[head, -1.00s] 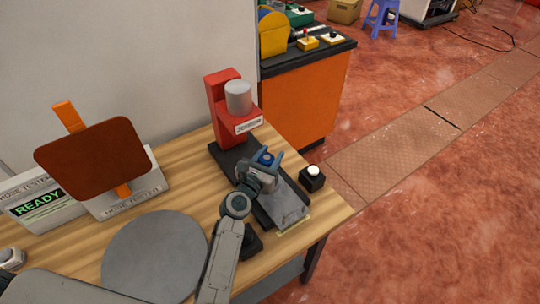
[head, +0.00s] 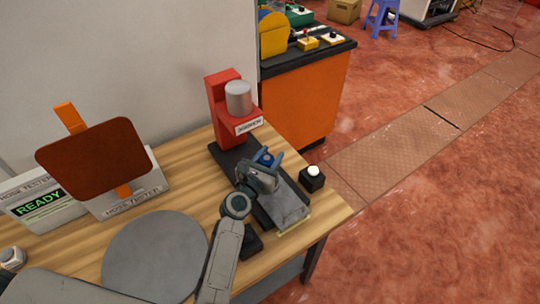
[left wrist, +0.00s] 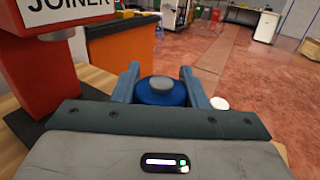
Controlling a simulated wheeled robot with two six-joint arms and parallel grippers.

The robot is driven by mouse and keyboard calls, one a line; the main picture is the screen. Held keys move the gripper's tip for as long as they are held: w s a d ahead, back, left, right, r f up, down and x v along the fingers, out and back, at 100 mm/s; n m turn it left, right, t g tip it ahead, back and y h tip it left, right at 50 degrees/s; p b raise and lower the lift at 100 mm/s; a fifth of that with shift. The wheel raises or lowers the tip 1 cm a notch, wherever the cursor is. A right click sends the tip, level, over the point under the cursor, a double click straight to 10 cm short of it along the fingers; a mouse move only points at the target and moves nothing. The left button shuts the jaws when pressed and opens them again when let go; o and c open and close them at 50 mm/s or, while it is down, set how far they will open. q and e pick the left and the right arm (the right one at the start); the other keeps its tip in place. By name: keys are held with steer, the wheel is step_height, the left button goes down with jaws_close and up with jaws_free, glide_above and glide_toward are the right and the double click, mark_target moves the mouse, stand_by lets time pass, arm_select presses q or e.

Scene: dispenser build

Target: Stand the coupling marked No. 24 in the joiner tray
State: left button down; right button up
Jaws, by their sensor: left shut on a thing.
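My left gripper (head: 267,160) is shut on a blue coupling with a grey top, above the dark base of the red joiner (head: 228,126). In the left wrist view the coupling (left wrist: 161,90) sits upright between the two fingers (left wrist: 161,84). No number can be read on it. The joiner's grey ram (head: 238,97) hangs above and behind the gripper. A grey tray-like plate (head: 286,208) lies at the near end of the joiner's base. The wrist hides part of the base.
A black box with a white button (head: 313,173) stands right of the joiner. A round grey disc (head: 155,257) lies on the wooden table. The hose tester (head: 40,207), showing READY, and a brown panel (head: 93,160) are at left. The table's right edge is close.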

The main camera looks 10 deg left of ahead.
arm_select(q)
steer(key=shift+f+b, duration=0.4)
steer(key=shift+f, duration=0.15)
stand_by(0.9)
steer(key=c, duration=1.1)
jaws_free()
steer(key=shift+c, duration=0.2)
steer(key=shift+s+f, duration=0.1)
steer(key=shift+s, duration=0.05)
steer(key=v, duration=1)
steer(key=shift+s+a, duration=0.15)
steer(key=shift+s, duration=0.2)
